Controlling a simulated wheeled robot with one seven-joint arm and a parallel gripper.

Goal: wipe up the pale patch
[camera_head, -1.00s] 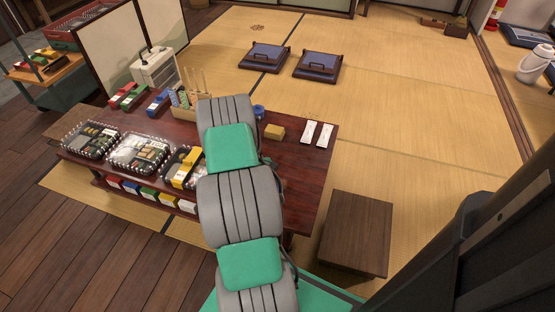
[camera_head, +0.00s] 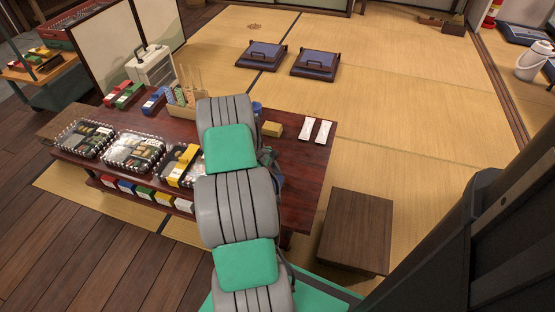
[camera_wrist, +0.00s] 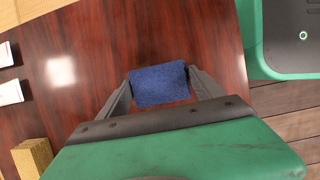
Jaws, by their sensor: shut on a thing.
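My gripper (camera_wrist: 158,78) is shut on a blue cloth-like pad (camera_wrist: 160,90) in the wrist view, above or on the dark red-brown table (camera_wrist: 100,40); I cannot tell whether the pad touches it. A pale, bright spot (camera_wrist: 60,71) shows on the tabletop to the left of the pad. It may be the patch or only a reflection of light. In the head view my arm covers most of the gripper and the table (camera_head: 308,165) around it, and I make out no pale patch there.
Two white packets (camera_head: 315,130) and a yellow-brown block (camera_head: 272,129) lie on the table. Several lunch boxes (camera_head: 134,151) and a holder with sticks (camera_head: 186,99) stand to the left. A low wooden stool (camera_head: 357,228) is at the right.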

